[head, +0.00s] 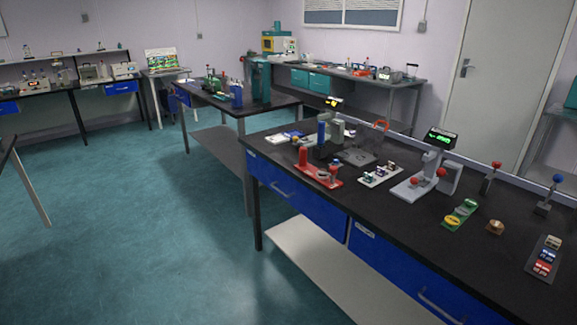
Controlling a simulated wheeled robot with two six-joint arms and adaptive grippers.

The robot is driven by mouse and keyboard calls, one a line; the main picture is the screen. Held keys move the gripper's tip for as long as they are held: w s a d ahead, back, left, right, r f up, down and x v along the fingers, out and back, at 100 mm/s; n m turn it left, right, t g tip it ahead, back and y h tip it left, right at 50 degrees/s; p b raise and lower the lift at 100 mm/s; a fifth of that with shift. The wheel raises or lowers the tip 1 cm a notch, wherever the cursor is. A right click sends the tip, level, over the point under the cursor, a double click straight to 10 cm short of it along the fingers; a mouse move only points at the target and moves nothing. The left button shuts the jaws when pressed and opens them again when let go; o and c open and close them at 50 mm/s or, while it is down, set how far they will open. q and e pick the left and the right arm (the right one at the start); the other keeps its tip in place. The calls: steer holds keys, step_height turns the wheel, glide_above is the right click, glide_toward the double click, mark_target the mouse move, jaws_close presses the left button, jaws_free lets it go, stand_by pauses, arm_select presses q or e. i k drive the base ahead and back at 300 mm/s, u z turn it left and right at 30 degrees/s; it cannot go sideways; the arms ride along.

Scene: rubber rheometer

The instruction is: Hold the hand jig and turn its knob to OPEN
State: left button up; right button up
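Neither of my grippers is in view. I cannot tell for certain which bench item is the hand jig, and no OPEN marking is readable at this distance. A small green and yellow piece (460,214) lies near the middle of the right-hand bench. A grey device with red knobs (415,186) and a lit green display stands behind it to the left. Two small upright stands, one with a red knob (496,165) and one with a blue knob (557,179), stand along the back edge. A red base with posts (319,175) sits at the left.
The black bench (400,222) has blue drawers (290,195) and bare top along its front edge. A small brown piece (495,227) and a grey plate with coloured parts (544,259) lie at its right. Open teal floor (130,240) is at the left. Other benches stand behind.

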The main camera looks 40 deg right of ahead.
mark_target(333, 169)
steer(key=z, duration=0.3)
steer(key=i, duration=0.95)
steer(key=z, duration=0.65)
